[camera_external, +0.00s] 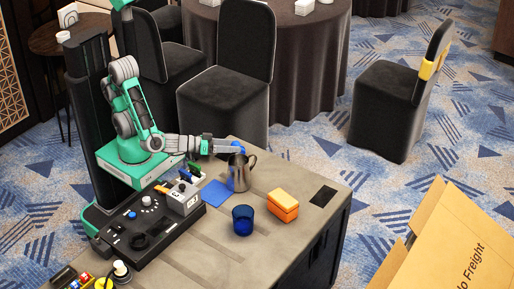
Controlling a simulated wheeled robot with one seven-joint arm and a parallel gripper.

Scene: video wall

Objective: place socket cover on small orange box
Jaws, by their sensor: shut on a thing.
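The small orange box (283,205) stands on the right part of the grey table, with a lighter orange top. My gripper (237,148) reaches out level to the right, above the table and close to the rim of a metal pitcher. It is to the left of the orange box and apart from it. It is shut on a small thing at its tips. Small blue spots show there, but I cannot make out the held thing's shape or tell for sure that it is the socket cover. I cannot point out a socket cover elsewhere on the table.
The metal pitcher (241,173) stands below my gripper. A blue cup (243,220) is left of the orange box, and a flat blue square (216,194) lies left of the pitcher. A black panel (147,228) with controls fills the left side. A dark square (323,196) is at right.

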